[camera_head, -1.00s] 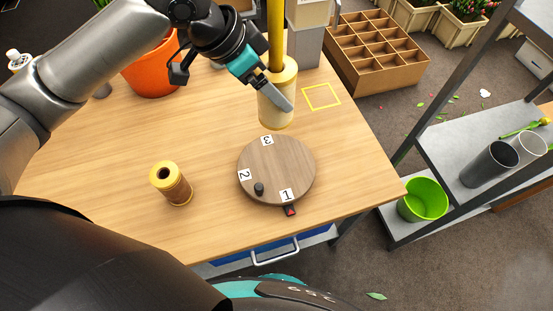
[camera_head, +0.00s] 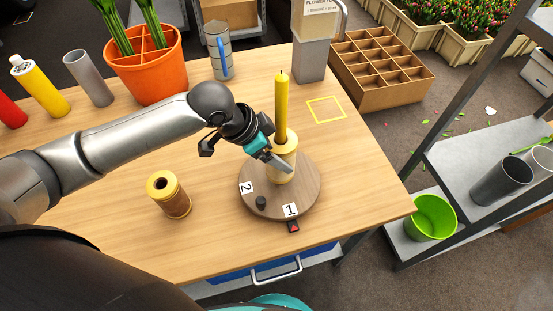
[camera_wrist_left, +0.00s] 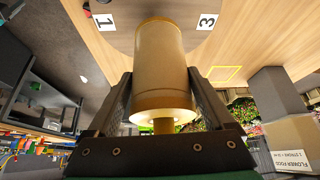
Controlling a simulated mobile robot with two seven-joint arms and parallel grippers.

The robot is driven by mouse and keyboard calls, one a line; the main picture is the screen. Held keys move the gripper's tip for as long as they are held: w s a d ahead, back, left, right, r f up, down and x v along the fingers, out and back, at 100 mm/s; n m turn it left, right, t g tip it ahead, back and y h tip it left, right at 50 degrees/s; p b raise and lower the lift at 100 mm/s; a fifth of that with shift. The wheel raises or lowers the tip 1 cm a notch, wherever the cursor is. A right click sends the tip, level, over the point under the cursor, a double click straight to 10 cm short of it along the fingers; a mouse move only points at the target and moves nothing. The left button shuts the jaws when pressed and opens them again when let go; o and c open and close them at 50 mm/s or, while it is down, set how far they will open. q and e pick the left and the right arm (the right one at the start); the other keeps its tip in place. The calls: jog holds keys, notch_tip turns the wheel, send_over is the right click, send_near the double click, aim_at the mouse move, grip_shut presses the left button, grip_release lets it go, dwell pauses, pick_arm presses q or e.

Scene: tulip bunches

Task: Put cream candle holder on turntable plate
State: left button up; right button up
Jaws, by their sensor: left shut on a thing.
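The cream candle holder (camera_head: 285,164) stands upright with a tall yellow candle (camera_head: 281,105) in it. My left gripper (camera_head: 278,160) is shut on the holder from the left side. The wooden turntable plate (camera_head: 304,194) is on the table, with number labels and a small dark knob. The holder is over the rear middle part of the plate; I cannot tell whether its base touches. In the left wrist view the holder (camera_wrist_left: 160,65) sits between both fingers, with the plate (camera_wrist_left: 125,38) behind its far end. My right gripper is not in view.
A spool of brown twine (camera_head: 169,195) stands left of the plate. A yellow square outline (camera_head: 327,109) marks the table behind right. An orange pot (camera_head: 150,75), a grey dispenser (camera_head: 310,60) and a pitcher (camera_head: 220,50) stand at the back. The table's front left is clear.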

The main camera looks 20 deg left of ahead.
pick_arm(q)
notch_tip(320, 180, down, 3)
jog(key=shift+f+b, duration=0.1)
jog(key=shift+b, duration=0.2)
jog(key=o, duration=1.4)
jog(key=shift+f, duration=0.1)
jog(key=shift+r, duration=0.2)
jog(key=p+v, duration=0.2)
jog(key=v, duration=1)
jog(key=shift+p, duration=0.3)
